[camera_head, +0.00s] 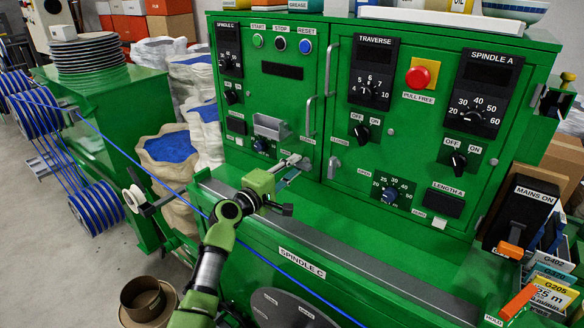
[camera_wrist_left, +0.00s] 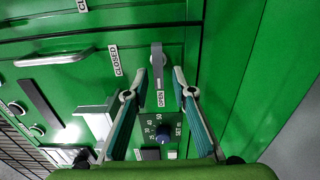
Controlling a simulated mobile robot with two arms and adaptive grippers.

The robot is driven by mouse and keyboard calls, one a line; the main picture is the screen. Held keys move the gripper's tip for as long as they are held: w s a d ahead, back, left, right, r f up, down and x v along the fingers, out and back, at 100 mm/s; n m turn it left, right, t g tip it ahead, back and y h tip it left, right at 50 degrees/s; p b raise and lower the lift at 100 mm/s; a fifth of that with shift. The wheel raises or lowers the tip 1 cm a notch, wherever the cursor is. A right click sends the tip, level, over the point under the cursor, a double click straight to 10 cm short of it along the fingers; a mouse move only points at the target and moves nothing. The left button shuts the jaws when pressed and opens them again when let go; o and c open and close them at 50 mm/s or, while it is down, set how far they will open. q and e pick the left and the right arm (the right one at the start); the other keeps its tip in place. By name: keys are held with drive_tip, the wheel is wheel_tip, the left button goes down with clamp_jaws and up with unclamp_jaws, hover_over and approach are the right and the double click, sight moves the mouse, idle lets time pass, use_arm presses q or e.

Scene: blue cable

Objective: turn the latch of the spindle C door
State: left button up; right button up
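The spindle C door (camera_head: 290,88) is the green left-hand panel of the machine front and looks closed flush. Its grey latch (camera_wrist_left: 157,62) shows in the left wrist view, its lever lying toward the OPEN label (camera_wrist_left: 160,98); the CLOSED label (camera_wrist_left: 117,60) is left of it. My left gripper (camera_head: 293,169) is at the door's lower right corner and covers part of that area in the head view. In the left wrist view the gripper (camera_wrist_left: 159,74) is open, one finger on each side of the latch. Contact cannot be made out. My right gripper is not in view.
A blue knob (camera_wrist_left: 162,130) sits below the latch in the wrist view. The door's bar handle (camera_head: 308,118) is above the gripper. A blue cable (camera_head: 120,150) runs diagonally past my left arm. Another latch (camera_head: 334,167) is on the right-hand panel.

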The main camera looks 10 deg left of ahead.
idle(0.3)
use_arm(q)
drive_tip(key=v, duration=1.2)
